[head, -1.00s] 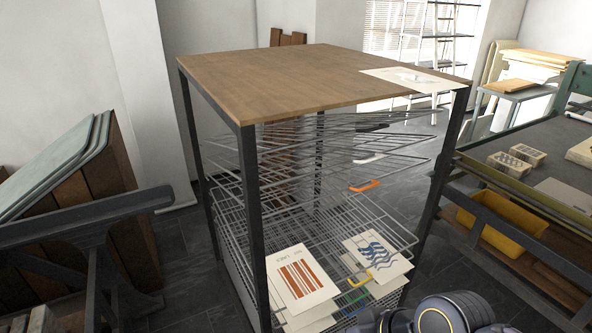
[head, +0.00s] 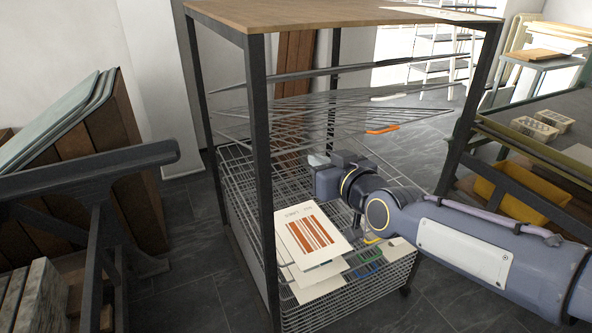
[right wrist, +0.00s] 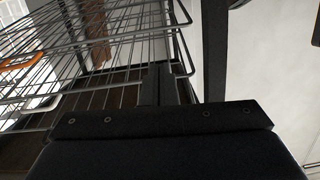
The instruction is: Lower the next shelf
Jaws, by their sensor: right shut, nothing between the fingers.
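The drying rack has a dark frame, a wooden top (head: 330,12) and wire shelves. Several raised wire shelves (head: 290,112) fan out at a slant below the top; one carries an orange tab (head: 382,129), also in the right wrist view (right wrist: 96,53). Lowered shelves (head: 240,165) lie flat in a stack, with a red-striped print (head: 322,236) on them. My right gripper (head: 322,168) is shut and empty, among the wires at the rack's open side, below the raised shelves. Its fingers (right wrist: 158,84) show beside shelf wires in the right wrist view. My left gripper is out of view.
A rack post (head: 258,180) stands in front at left, another (head: 468,110) at right, close to my right arm. A press table (head: 560,150) with a yellow bin (head: 515,190) is at right. A dark metal beam (head: 85,172) is at left.

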